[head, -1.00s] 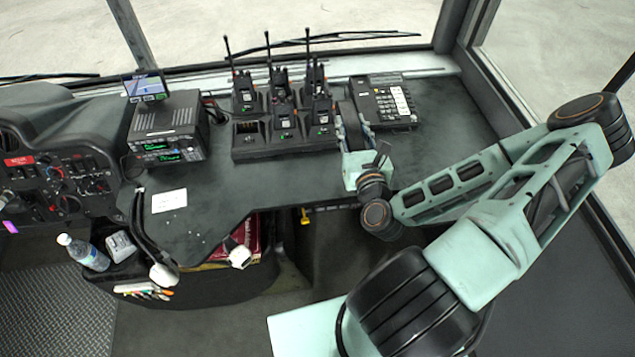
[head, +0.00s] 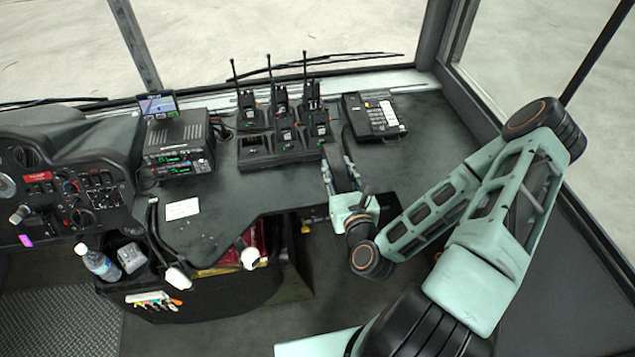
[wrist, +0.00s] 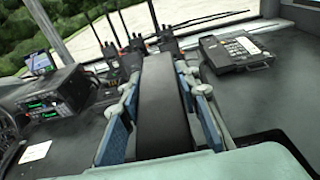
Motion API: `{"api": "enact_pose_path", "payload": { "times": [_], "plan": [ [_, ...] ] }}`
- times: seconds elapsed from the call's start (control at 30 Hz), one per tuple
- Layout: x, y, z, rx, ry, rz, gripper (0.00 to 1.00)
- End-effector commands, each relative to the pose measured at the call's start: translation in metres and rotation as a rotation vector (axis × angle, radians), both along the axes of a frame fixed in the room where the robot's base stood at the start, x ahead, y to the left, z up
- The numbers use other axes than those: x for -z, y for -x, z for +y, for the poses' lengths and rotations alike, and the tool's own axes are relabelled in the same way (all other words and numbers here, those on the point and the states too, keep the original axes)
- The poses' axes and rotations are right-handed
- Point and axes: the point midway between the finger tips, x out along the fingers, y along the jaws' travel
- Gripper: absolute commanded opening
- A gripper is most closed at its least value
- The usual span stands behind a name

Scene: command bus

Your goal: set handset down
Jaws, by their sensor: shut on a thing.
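My gripper (wrist: 163,110) is shut on a long black handset (wrist: 164,95), which lies between its blue finger pads in the wrist view. In the head view my gripper (head: 340,173) is over the front part of the dark desk (head: 420,150), and the handset (head: 347,176) is partly hidden by the fingers. I cannot tell whether the handset touches the desk. The desk phone (head: 374,115), black with a pale keypad, sits behind and to the right, apart from my gripper. It also shows at the right in the wrist view (wrist: 237,50).
A charger rack (head: 257,160) with several upright radios (head: 284,125) stands left of and behind my gripper. A stacked radio unit (head: 180,143) with a small screen (head: 158,104) is farther left. A white card (head: 182,209) lies at the desk's front. The desk right of the phone is clear.

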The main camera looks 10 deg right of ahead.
Motion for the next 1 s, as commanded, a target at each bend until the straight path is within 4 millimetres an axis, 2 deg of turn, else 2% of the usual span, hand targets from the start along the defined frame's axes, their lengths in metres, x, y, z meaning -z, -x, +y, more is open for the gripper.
{"api": "enact_pose_path", "payload": {
  "times": [0.5,1.0],
  "plan": [
    [0.025,-0.045,0.011,-0.002,0.004,-0.005,0.01],
    [0.038,-0.075,0.017,-0.001,0.005,-0.005,0.01]
  ]
}}
